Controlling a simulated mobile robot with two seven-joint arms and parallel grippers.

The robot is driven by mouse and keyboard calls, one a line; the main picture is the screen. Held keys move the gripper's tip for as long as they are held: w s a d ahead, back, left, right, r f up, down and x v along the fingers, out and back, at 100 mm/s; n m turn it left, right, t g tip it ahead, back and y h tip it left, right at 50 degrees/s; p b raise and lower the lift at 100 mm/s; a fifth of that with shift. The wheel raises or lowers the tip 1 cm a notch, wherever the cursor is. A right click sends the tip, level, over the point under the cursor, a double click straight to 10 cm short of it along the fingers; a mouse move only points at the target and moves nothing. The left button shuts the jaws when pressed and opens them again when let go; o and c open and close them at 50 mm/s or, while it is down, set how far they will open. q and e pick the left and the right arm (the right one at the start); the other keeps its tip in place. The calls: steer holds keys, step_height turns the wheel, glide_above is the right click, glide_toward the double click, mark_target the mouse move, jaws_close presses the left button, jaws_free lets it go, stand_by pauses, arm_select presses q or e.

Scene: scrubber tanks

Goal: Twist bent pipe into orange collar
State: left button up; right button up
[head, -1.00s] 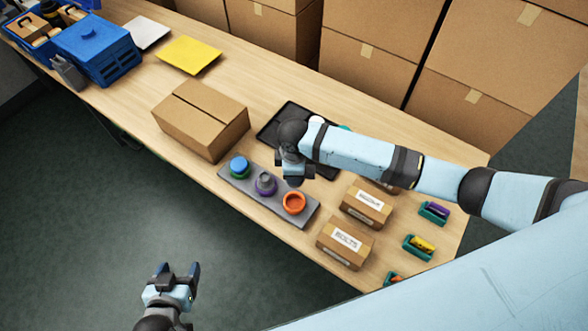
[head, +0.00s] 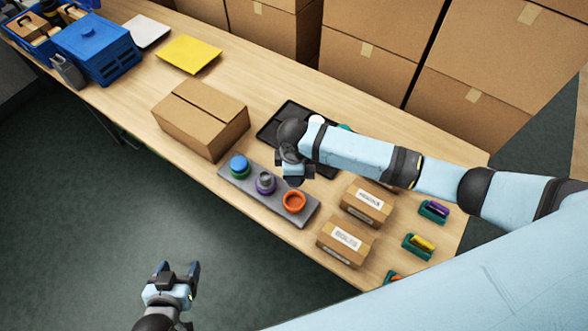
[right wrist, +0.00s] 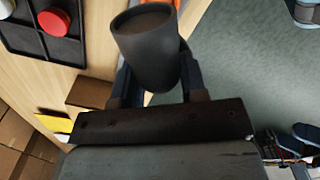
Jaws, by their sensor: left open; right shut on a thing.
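The orange collar (head: 294,201) stands at the right end of a grey base plate (head: 306,217). A purple collar (head: 265,188) with a grey piece in it is in the middle, and a green collar with a blue top (head: 239,165) is at the left end. My right gripper (right wrist: 155,78) is shut on a dark grey pipe-like piece (right wrist: 143,50), which I take to be the bent pipe. In the head view the right hand is above and behind the orange collar, and I cannot make out the held piece. My left gripper (head: 179,270) is open and empty, off the table's front edge.
A closed cardboard box (head: 200,120) stands left behind the base plate. Small labelled boxes (head: 345,240) and several green bins (head: 418,246) stand to its right. A black tray (head: 270,128) lies behind, partly under my right arm.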

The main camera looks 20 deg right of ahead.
steer(key=shift+f, duration=0.75)
stand_by(2.0)
steer(key=o, duration=1.6)
steer(key=shift+r, duration=3.5)
